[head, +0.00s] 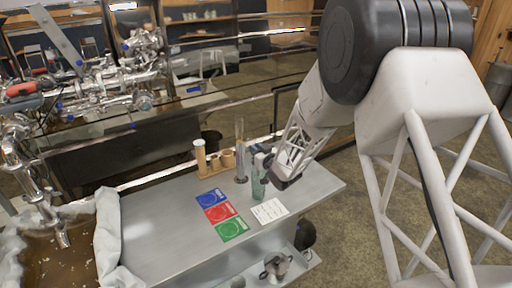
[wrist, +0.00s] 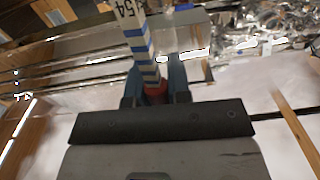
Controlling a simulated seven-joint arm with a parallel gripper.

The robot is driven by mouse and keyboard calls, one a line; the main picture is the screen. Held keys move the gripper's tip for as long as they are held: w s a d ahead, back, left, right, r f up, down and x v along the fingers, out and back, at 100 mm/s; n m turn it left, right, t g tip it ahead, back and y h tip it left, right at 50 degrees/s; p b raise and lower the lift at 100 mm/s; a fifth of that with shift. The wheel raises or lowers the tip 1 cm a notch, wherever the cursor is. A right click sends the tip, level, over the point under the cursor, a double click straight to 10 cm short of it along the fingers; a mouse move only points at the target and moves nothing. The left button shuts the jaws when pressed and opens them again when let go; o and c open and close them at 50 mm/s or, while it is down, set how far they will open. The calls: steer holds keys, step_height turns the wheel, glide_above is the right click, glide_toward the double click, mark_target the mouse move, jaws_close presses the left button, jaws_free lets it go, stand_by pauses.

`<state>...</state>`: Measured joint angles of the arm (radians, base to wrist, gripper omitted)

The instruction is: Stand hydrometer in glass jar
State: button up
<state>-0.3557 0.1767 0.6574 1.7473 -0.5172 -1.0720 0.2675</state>
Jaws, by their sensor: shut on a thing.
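In the wrist view my gripper (wrist: 155,92) is shut on the hydrometer (wrist: 138,38). Its pale stem carries blue bands and dark printed digits and rises out of the top of the picture, a little tilted. A red part sits between the fingers. In the head view my gripper (head: 265,160) is over the back right of the metal table, and the hydrometer cannot be made out clearly there. A tall clear glass jar (head: 240,152) stands upright on the table just left of my gripper. The jar does not show clearly in the wrist view.
A greenish glass vessel (head: 259,184) stands just below my gripper. A wooden rack (head: 213,166) with cylinders is left of the jar. Blue (head: 212,197), red (head: 219,212) and green (head: 231,229) cards and a white note (head: 269,211) lie in front.

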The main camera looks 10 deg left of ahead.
steer(key=shift+f, duration=0.25)
steer(key=o, duration=0.8)
steer(key=shift+o, duration=0.5)
steer(key=o, duration=0.9)
steer(key=shift+s+d, duration=0.1)
steer(key=shift+v, duration=3.65)
steer(key=shift+r, duration=0.1)
